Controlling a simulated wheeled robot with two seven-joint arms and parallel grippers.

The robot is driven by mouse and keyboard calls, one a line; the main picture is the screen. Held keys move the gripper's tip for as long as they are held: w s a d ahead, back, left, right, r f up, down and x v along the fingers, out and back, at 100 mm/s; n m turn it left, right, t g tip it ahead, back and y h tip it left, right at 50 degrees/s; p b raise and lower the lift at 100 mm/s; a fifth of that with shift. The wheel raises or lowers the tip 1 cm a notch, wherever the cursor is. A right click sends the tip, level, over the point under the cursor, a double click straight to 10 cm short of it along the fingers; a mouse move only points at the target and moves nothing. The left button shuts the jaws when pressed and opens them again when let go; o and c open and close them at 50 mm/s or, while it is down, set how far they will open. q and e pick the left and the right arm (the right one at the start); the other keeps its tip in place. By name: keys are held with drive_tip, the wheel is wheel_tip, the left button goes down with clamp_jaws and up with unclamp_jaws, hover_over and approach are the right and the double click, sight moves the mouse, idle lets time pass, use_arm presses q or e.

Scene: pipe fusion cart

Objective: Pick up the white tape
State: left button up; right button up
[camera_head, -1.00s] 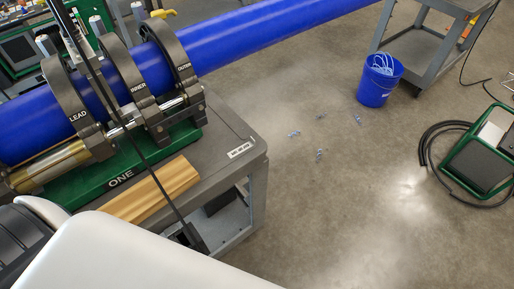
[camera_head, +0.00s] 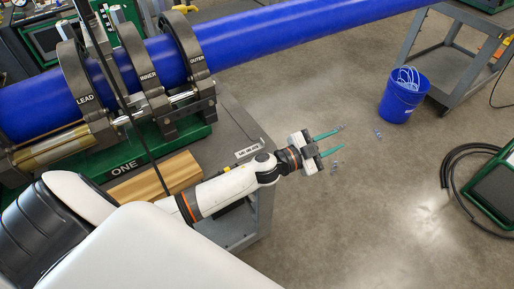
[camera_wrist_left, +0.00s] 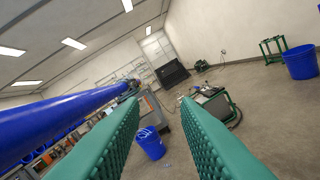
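I cannot make out a roll of white tape in either view. My left gripper (camera_head: 334,140) reaches out over the floor, past the right edge of the fusion cart, in the head view. Its two green fingers are spread apart with nothing between them. The same open fingers (camera_wrist_left: 158,102) fill the lower part of the left wrist view, which looks out across the room. My right gripper is not in view.
The cart (camera_head: 228,120) carries green clamp machine ONE (camera_head: 155,150), holding a long blue pipe (camera_head: 270,38). A wooden block (camera_head: 160,176) lies on the cart. A blue bucket (camera_head: 403,96) stands on the floor, with small blue scraps (camera_head: 378,133) nearby. Black hose (camera_head: 462,180) lies at right.

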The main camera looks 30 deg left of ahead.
use_arm(q)
drive_tip(key=s+d+r+m+g+h+b, duration=0.1)
drive_tip(key=s+d+r+m+g+h, duration=0.55)
drive_tip(key=d+r+m+g, duration=0.55)
drive_tip(key=n+g+y, duration=0.1)
drive_tip(key=g+y, duration=0.3)
drive_tip(key=y, duration=1.3)
hover_over(262, 140)
wheel_tip(262, 140, down, 8)
drive_tip(key=shift+h, duration=0.25)
wheel_tip(262, 140, down, 6)
drive_tip(key=shift+w+r+p, duration=0.1)
drive_tip(key=shift+r+p, duration=0.1)
drive_tip(key=shift+p, duration=0.45)
wheel_tip(262, 140, down, 5)
drive_tip(key=shift+r+p, duration=0.1)
drive_tip(key=shift+p, duration=0.75)
drive_tip(key=shift+f, duration=0.35)
clamp_jaws()
